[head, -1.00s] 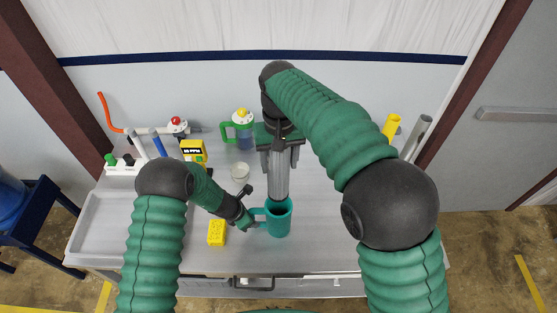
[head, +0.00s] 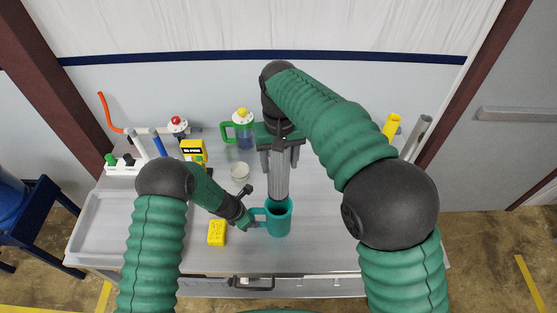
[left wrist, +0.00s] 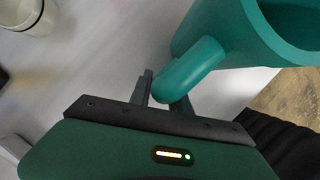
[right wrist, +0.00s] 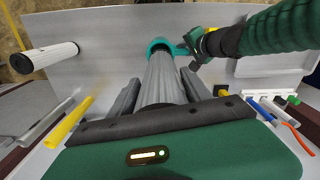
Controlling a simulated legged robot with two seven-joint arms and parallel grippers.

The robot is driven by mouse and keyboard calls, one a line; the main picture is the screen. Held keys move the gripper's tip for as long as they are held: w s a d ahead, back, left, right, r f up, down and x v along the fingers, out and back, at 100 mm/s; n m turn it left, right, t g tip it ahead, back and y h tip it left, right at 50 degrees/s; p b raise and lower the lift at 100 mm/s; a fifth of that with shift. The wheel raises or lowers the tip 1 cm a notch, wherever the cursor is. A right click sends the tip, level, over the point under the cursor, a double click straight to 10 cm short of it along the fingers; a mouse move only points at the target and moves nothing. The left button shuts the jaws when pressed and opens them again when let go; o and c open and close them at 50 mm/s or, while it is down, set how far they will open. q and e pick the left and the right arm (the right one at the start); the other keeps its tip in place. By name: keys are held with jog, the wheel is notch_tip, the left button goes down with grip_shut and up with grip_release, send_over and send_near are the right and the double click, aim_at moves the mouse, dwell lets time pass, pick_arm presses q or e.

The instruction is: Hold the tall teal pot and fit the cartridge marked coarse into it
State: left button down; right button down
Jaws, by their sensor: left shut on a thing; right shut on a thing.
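The tall teal pot (head: 280,223) stands upright near the table's front edge, its handle to the left. My left gripper (head: 248,221) is shut on that handle; the left wrist view shows the fingers (left wrist: 160,88) at the handle's curve and part of the pot (left wrist: 228,35). My right gripper (head: 280,160) is shut on a grey ribbed cartridge (head: 279,183), held upright over the pot. Its lower end is at the pot's mouth; I cannot tell how far inside. The cartridge (right wrist: 160,80) also fills the middle of the right wrist view. No marking is legible on it.
A yellow block (head: 216,233) lies left of the pot. A white cylinder (right wrist: 45,58) shows in the right wrist view. A pale tray (head: 103,228) is at left.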

aim_at(279, 186)
dwell(0.3)
jog(key=shift+s+f, duration=0.15)
jog(key=shift+f, duration=5.25)
notch_tip(279, 186, down, 8)
jog(key=shift+f, duration=0.25)
dwell(1.7)
